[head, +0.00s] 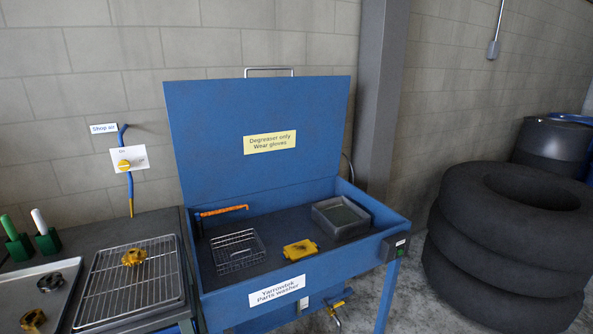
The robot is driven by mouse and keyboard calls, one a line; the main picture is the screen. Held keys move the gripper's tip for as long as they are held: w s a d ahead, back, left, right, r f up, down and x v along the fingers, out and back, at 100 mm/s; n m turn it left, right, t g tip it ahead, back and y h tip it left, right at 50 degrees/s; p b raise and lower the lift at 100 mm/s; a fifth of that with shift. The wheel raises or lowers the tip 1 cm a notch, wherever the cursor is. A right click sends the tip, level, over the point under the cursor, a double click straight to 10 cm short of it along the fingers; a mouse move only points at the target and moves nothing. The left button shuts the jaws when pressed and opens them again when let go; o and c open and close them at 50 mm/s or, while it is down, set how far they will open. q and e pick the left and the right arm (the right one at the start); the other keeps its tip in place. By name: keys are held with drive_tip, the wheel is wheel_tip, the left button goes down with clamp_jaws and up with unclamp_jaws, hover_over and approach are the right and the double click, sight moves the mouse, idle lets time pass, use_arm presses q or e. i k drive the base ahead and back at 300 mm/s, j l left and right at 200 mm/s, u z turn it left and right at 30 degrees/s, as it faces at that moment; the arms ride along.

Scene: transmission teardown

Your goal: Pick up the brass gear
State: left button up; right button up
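A golden-yellow, gear-like part (135,257) lies on the wire rack (105,300) over a tray on the bench at left. A second, darker brownish-gold toothed part (33,320) lies on the grey tray (12,300) at the lower left, near the picture's bottom edge. A dark grey toothed part (50,282) lies on the same tray, just behind it. By colour, the part on the rack looks the most like brass, but I cannot tell for certain which one is the brass gear. Neither of my grippers is in view.
The open blue parts washer (262,296) holds a wire basket (238,250), a yellow block (300,249) and a grey pan (341,216). Green holders with a green and a white-handled tool (40,222) stand at far left. Stacked tires (510,240) stand at right.

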sight(133, 256)
drive_tip(key=u, duration=1.25)
